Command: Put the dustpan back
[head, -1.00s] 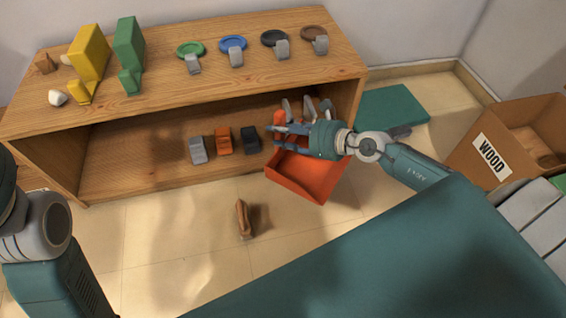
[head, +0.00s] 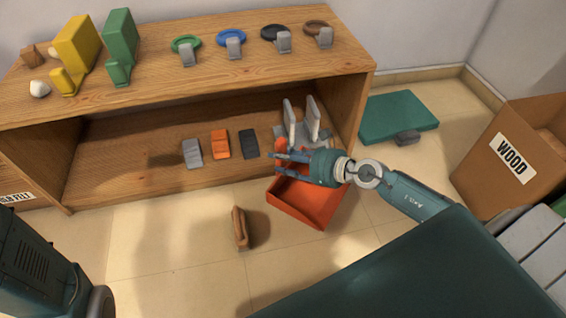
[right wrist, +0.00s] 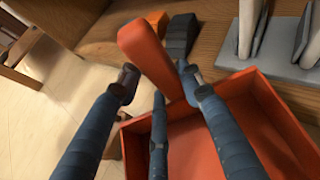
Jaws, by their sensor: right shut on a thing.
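The orange-red dustpan (head: 306,203) is in front of the lower shelf's right end, its open pan facing up. Its handle (right wrist: 148,58) rises between the fingers in the right wrist view, where the pan (right wrist: 262,110) lies below. My right gripper (head: 277,162) is shut on the handle. I cannot tell whether the pan touches the floor. A grey holder with two upright white plates (head: 289,122) stands on the lower shelf just behind the gripper; it also shows in the right wrist view (right wrist: 282,62). My left gripper is out of view.
Grey, orange and black blocks (head: 249,143) lie on the lower shelf of the wooden unit (head: 130,150). A brown brush-like object (head: 240,228) is on the floor. A teal flat box (head: 398,115) and a WOOD carton (head: 515,155) stand to the right.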

